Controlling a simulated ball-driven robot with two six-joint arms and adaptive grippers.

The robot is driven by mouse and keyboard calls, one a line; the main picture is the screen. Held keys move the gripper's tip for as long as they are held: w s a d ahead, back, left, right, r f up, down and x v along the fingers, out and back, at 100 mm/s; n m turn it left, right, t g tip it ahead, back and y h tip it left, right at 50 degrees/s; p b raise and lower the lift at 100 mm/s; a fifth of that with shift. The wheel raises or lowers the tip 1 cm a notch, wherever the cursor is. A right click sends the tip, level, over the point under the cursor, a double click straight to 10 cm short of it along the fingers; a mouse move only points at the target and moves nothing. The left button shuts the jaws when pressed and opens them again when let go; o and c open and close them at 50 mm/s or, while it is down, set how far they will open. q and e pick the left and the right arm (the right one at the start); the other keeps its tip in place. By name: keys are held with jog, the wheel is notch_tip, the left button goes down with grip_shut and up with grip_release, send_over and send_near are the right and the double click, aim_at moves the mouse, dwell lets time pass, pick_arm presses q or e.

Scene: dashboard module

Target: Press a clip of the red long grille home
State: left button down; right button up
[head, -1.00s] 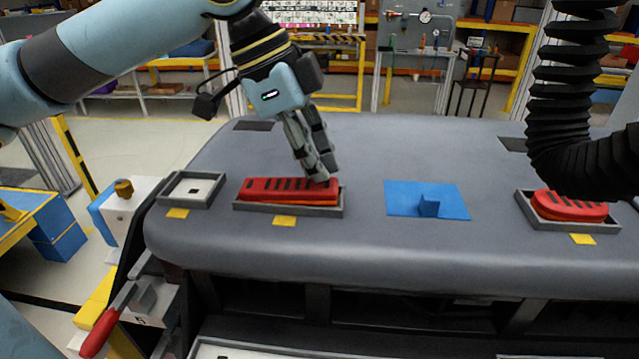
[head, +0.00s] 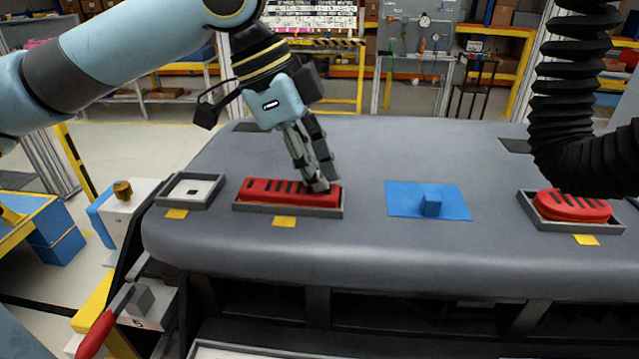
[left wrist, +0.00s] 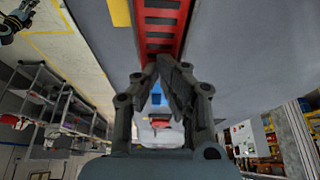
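The red long grille (head: 270,190) with dark slots lies in a grey frame (head: 262,208) on the dashboard, left of centre. The fingertips hide the grille's right end. My right gripper is out of view.
A small grey frame (head: 166,203) with a white inside lies to the left. A blue plate with a small block (head: 432,205) is right of centre. A red rounded grille (head: 572,206) sits in its frame at far right, near a black ribbed arm covering.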

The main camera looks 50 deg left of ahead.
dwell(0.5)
pick_arm(q)
notch_tip(320, 180, up, 3)
jog(key=p, duration=0.3)
notch_tip(320, 180, up, 2)
jog(key=shift+r, duration=0.2)
notch_tip(320, 180, up, 3)
jog(key=shift+f, duration=0.2)
dwell(0.3)
